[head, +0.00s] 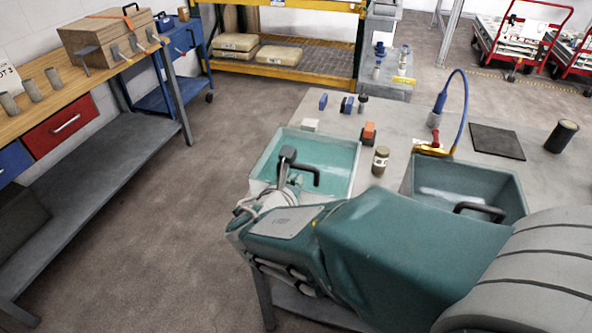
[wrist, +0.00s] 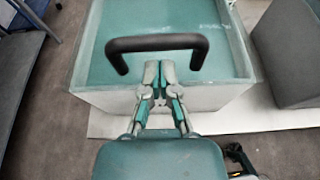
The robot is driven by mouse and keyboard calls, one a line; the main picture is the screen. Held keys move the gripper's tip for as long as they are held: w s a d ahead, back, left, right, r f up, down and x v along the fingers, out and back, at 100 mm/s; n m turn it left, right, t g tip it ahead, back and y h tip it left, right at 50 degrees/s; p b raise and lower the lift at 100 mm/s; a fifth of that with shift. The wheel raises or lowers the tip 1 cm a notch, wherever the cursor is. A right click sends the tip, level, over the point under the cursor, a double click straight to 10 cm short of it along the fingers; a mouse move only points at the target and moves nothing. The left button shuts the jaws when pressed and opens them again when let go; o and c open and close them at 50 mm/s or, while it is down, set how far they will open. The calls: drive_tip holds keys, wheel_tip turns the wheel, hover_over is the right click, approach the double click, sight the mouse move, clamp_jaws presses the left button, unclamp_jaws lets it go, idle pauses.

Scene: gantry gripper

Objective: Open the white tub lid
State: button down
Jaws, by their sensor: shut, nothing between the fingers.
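The white tub (head: 258,172) stands at the left end of the grey table, with a teal top (head: 320,150). In the wrist view its pale front wall (wrist: 222,105) and teal top (wrist: 170,18) fill the upper middle. A black bar handle (wrist: 157,42) stands over its near edge and also shows in the head view (head: 308,170). My gripper (wrist: 159,73) is shut and empty, its fingertips just below the handle bar in the picture, between its legs. I cannot tell whether they touch it. My arm hides part of the tub in the head view.
A grey tub (head: 470,185) with a black handle stands to the right. A small jar (head: 380,160), an orange block (head: 368,133) and a blue-hosed fitting (head: 436,115) sit between and behind the tubs. A dark mat (head: 497,141) and black cylinder (head: 562,136) lie further right.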

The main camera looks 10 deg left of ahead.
idle(0.4)
drive_tip(key=shift+w+r+g, duration=0.15)
drive_tip(key=shift+r+g, duration=0.15)
drive_tip(key=shift+r, duration=0.35)
